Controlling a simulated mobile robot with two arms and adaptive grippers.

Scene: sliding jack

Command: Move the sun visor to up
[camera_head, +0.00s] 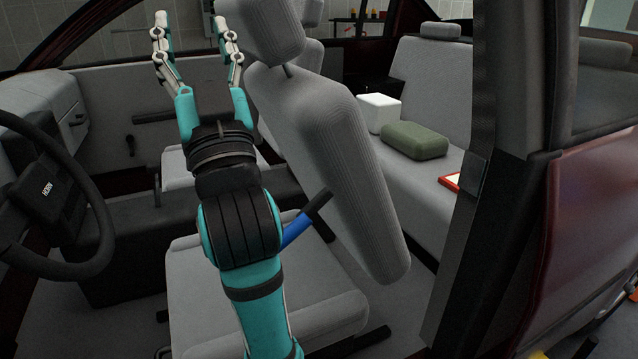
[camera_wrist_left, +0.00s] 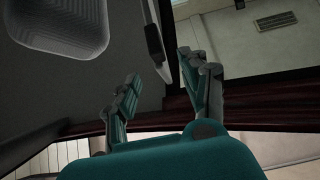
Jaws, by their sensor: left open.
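My left gripper (camera_head: 191,25) points upward in the head view, its fingers spread with nothing between them. It is beside the front seat's headrest (camera_head: 262,30), to its left in the picture. The sun visor does not show clearly in the head view. In the left wrist view a thin dark panel with a pale edge (camera_wrist_left: 157,42) shows beyond the open fingers; it may be the visor seen nearly edge-on, but I cannot tell for sure. No contact between the fingers and this panel is clear. My right gripper is not in view.
The steering wheel (camera_head: 52,190) is at the left, and the front seat back (camera_head: 335,160) stands close to the right of my arm. A white box (camera_head: 379,113) and a green cushion (camera_head: 414,141) lie on the rear seat. The door pillar (camera_head: 510,150) is further right.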

